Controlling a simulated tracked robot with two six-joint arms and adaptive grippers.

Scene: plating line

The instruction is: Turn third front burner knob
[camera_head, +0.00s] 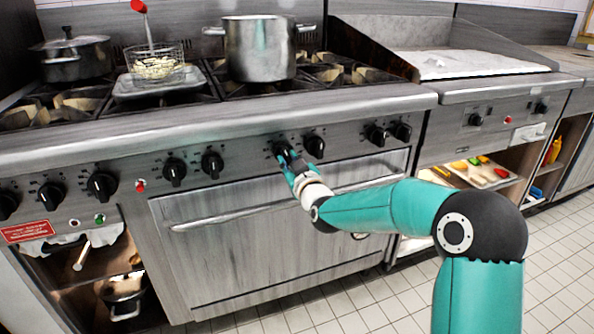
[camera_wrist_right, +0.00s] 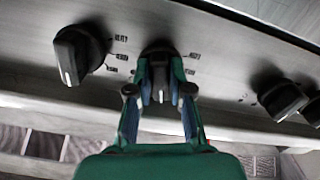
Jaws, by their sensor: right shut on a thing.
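My right gripper (camera_head: 287,160) reaches the stove's front control panel from the right. Its fingers are closed around one black burner knob (camera_head: 281,148). In the right wrist view the gripped knob (camera_wrist_right: 159,56) sits between the two fingertips (camera_wrist_right: 160,84), one finger on each side, and a white pointer mark shows on it. A matching black knob (camera_head: 314,145) stands just right of the gripped one in the head view. Another pair of knobs (camera_head: 212,164) sits to its left. My left gripper is not in view.
A steel pot (camera_head: 260,50) and a wire basket (camera_head: 154,62) stand on the stovetop above. The oven door handle (camera_head: 240,211) runs below the knobs. More knobs (camera_head: 376,134) lie to the right. A griddle (camera_head: 465,65) is at the back right. Tiled floor is open at front.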

